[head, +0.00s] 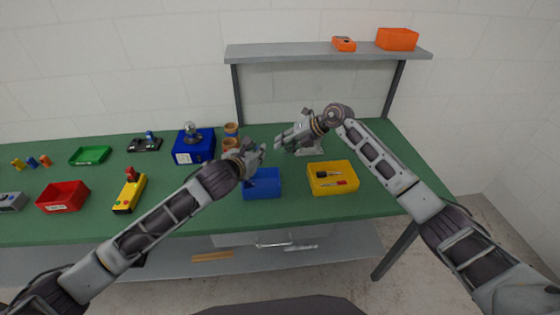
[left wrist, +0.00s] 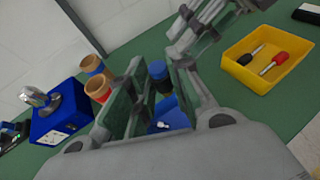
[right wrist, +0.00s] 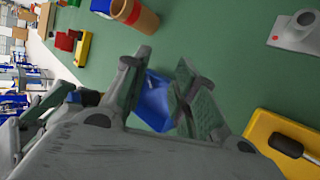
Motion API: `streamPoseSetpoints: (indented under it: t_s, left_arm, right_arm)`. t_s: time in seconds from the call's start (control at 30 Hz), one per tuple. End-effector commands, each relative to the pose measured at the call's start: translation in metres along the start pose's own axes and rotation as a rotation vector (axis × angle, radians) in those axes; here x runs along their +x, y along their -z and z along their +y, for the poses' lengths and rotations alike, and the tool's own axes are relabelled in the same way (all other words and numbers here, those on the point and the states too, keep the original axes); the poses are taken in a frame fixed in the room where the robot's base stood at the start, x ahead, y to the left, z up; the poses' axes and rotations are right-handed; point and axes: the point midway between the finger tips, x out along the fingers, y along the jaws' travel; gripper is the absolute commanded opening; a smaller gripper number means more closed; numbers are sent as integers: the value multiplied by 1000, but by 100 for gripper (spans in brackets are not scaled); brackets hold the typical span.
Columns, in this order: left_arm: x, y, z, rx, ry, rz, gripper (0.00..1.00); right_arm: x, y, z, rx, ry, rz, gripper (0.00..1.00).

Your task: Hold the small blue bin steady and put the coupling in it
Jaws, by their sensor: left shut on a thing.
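The small blue bin (head: 262,185) stands on the table, left of the yellow bin.
A yellow bin (head: 333,188) with screwdrivers stands right. A grey stand (right wrist: 300,30) is behind it. Orange-brown cups (head: 231,130) and a blue box (head: 194,148) with a metal fitting stand back left. A raised shelf (head: 300,50) spans the back.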

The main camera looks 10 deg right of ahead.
Motion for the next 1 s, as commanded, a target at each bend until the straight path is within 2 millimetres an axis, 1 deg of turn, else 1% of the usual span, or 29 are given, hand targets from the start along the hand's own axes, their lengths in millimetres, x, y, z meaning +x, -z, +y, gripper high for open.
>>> streamPoseSetpoints:
  t_s: [0.03,0.23,0.5,0.8,1.0]
  left_arm:
    - [0,0,0,0,0,0,1]
    - [0,0,0,0,0,0,1]
    - [0,0,0,0,0,0,1]
    - [0,0,0,0,0,0,1]
    - [0,0,0,0,0,0,1]
  right_arm:
    - [4,7,4,-13,32,26,28]
    - [14,34,12,-45,185,117,28]
    - [15,61,16,-80,416,188,28]
    - [2,78,19,-99,666,196,28]
    - [-5,81,20,-100,753,184,28]
